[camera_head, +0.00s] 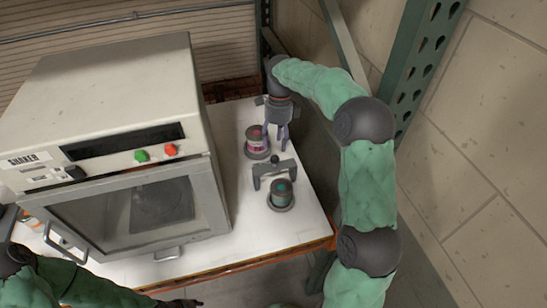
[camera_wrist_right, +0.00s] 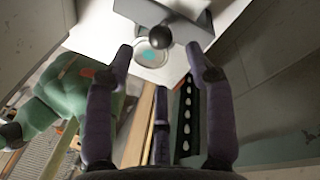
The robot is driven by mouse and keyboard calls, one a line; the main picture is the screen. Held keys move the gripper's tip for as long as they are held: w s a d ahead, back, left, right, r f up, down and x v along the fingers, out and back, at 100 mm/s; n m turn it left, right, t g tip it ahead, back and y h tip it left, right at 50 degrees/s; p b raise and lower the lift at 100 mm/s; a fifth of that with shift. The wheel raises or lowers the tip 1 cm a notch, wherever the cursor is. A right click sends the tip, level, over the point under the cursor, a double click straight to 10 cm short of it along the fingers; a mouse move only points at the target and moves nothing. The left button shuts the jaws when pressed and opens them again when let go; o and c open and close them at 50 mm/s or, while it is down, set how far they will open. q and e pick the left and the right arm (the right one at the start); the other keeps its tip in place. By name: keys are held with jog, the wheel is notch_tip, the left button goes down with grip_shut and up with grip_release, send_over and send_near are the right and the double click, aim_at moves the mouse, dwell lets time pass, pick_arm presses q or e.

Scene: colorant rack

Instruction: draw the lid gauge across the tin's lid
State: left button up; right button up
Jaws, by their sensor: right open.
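The lid gauge is a grey bridge-shaped bar (camera_head: 273,172) with a dark ball knob (camera_head: 275,159), standing on the white table. A dark tin with a teal spot on its lid (camera_head: 281,188) stands just in front of it. Both show in the right wrist view, the knob (camera_wrist_right: 162,34) ahead of the fingertips and the teal-spotted lid (camera_wrist_right: 151,56) partly behind it. My right gripper (camera_head: 276,141) is open and empty, behind the gauge and near the knob. My left arm shows at the lower left; its gripper is barely visible at the bottom edge.
A tin with a pink label (camera_head: 257,144) stands close beside my right gripper, to its left. The large shaker cabinet (camera_head: 110,110) fills the left of the table. Green rack posts (camera_head: 415,70) and a wall bound the right. The white table (camera_head: 300,233) is bare in front of the dark tin.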

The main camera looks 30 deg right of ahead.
aim_at(275, 156)
jog(key=f, duration=0.5)
jog(key=s+a+f+b, duration=0.1)
jog(key=f, duration=0.2)
jog(key=shift+f, duration=0.2)
jog(key=shift+a, duration=0.1)
grip_shut()
jog(key=shift+s, duration=0.15)
